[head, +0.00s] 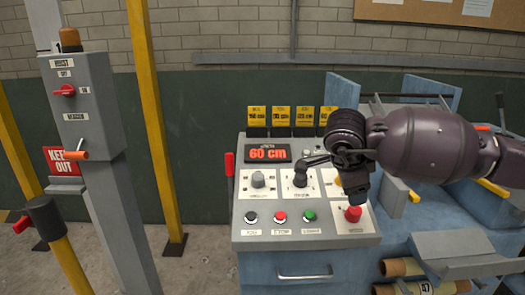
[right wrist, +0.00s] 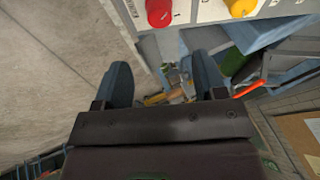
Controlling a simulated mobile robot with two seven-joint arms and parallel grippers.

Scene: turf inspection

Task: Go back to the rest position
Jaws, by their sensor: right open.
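My right arm reaches in from the right in the head view. My right gripper (head: 355,182) hangs over the right part of a grey control panel (head: 240,225), just above a red knob (head: 353,213). In the right wrist view the two dark fingers of this gripper (right wrist: 163,82) stand wide apart with nothing held between them. The red knob (right wrist: 159,12) and a yellow knob (right wrist: 240,8) show beyond the fingers there, apart from them. The arm hides part of the panel's right side. My left gripper is not in view.
The panel has a lit "60 cm" display (head: 268,153) and black, red and green buttons (head: 280,217). A grey switch box (head: 85,100) on a post stands left between yellow posts (head: 155,120). Blue bench parts (head: 395,200) and cardboard rolls (head: 402,267) lie right. Floor is clear between.

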